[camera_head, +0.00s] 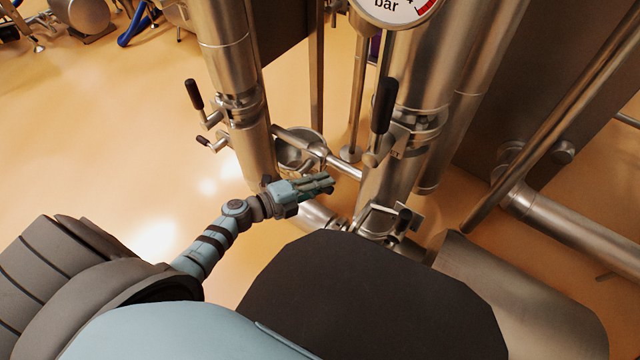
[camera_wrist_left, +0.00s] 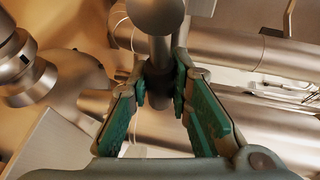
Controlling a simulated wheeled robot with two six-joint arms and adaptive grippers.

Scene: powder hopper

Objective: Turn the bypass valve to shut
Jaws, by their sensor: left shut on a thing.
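My left gripper (camera_head: 318,184) reaches in from the left, low between two upright steel pipes. In the left wrist view, its green-padded fingers (camera_wrist_left: 160,92) close from both sides on a dark lever grip (camera_wrist_left: 158,88). The grip continues into a steel stem with a round end (camera_wrist_left: 155,14) at the top of that view. This looks like the bypass valve's handle. In the head view the fingers hide it, so I cannot tell its angle there. My right gripper is not in view.
A tall black-handled lever (camera_head: 385,105) stands on the right pipe, close above the gripper. A crosswise pipe (camera_head: 343,168) runs just behind the gripper. Open floor (camera_head: 90,130) lies left.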

